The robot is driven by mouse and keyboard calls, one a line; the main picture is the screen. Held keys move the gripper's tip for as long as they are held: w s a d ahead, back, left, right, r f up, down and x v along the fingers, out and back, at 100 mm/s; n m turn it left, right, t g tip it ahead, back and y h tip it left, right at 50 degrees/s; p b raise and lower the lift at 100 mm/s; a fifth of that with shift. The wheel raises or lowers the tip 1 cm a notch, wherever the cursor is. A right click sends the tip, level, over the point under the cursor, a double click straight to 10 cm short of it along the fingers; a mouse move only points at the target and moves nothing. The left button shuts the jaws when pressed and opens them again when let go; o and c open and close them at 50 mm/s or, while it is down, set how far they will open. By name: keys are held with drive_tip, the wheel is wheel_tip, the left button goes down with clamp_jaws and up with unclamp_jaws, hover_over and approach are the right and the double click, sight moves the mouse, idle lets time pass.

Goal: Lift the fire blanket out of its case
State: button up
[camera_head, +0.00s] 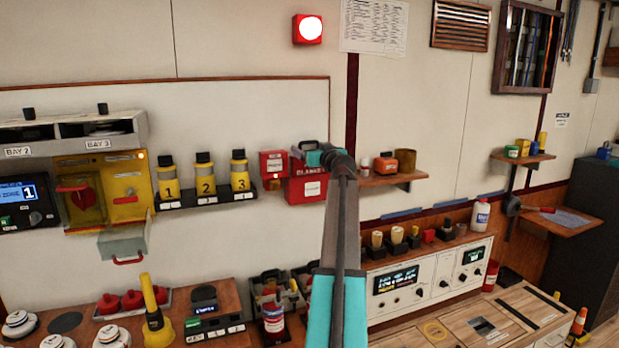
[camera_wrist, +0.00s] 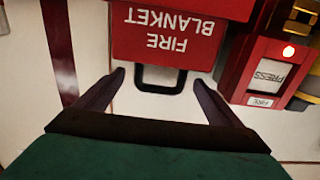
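The fire blanket (camera_wrist: 150,35) is a red pack with white lettering, upside down in the wrist view, and a black loop handle (camera_wrist: 182,84). Its red case (camera_wrist: 215,7) crosses the top edge of the wrist view. In the head view the case (camera_head: 302,194) hangs on the wall, the blanket's top showing above it. My gripper (camera_wrist: 158,77) is open and empty, its two dark fingers on either side of the handle. I cannot tell whether they touch it. In the head view my arm hides part of the case's right side, and the fingers are hard to make out.
A red box marked PRESS and FIRE (camera_wrist: 267,72) is beside the case, also in the head view (camera_head: 272,160). Three numbered yellow items (camera_head: 205,176) stand on a shelf to its left. A shelf (camera_head: 395,179) with a red-orange object is to the right.

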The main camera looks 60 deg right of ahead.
drive_tip(key=c, duration=2)
drive_tip(key=shift+s+r+b, duration=0.15)
drive_tip(key=shift+r+b, duration=0.1)
drive_tip(key=shift+b, duration=0.1)
wheel_tip(320, 180, up, 11)
drive_tip(key=b, duration=0.3)
drive_tip(key=b+v, duration=0.4)
drive_tip(key=v, duration=1.5)
drive_tip(key=shift+s+a+r, duration=0.15)
drive_tip(key=shift+s+a, duration=0.05)
drive_tip(key=shift+a, duration=0.15)
